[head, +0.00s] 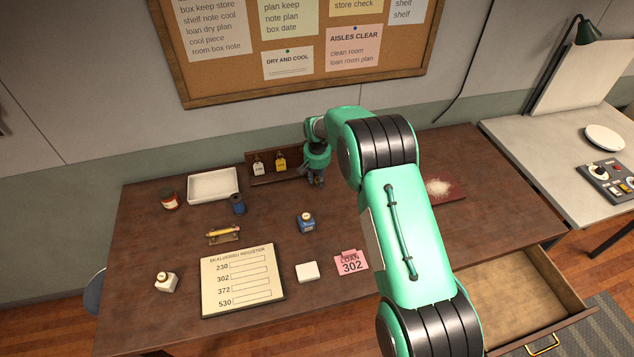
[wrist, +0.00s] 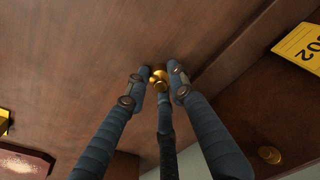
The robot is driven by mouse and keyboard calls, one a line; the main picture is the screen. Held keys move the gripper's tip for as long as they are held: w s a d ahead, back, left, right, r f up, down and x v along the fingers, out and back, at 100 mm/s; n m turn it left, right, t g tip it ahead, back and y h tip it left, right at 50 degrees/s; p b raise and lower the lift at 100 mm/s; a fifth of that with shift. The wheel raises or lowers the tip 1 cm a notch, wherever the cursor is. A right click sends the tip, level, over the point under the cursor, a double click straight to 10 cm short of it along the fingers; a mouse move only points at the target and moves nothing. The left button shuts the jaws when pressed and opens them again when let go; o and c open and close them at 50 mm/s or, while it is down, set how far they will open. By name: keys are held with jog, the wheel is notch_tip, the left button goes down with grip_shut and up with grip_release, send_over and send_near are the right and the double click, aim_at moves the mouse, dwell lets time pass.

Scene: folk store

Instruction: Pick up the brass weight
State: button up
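The brass weight (wrist: 158,77) is a small, shiny gold piece at the fingertips in the wrist view. My gripper (wrist: 158,80) has blue-grey fingers on both sides of it and a darker finger below it. The side fingertips are drawn in close and appear to touch the weight. In the head view, my gripper (head: 316,180) points down low over the brown table, just right of the small wooden rack. The weight is hidden there by the fingers. I cannot tell whether its base touches the table.
The rack (head: 290,178) holds tagged items. Another round brass piece (wrist: 269,155) lies at lower right in the wrist view, near a yellow 302 tag (wrist: 300,46). A drawer (head: 520,295) is open at right.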

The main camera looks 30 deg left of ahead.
aim_at(317, 177)
jog(key=shift+r, duration=0.1)
grip_shut()
jog(key=shift+r, duration=1.65)
jog(key=s+d, duration=0.3)
jog(key=s, duration=0.1)
jog(key=s+d+r, duration=0.1)
jog(key=s+d, duration=0.6)
jog(key=s, duration=0.1)
jog(key=shift+d+r, duration=0.25)
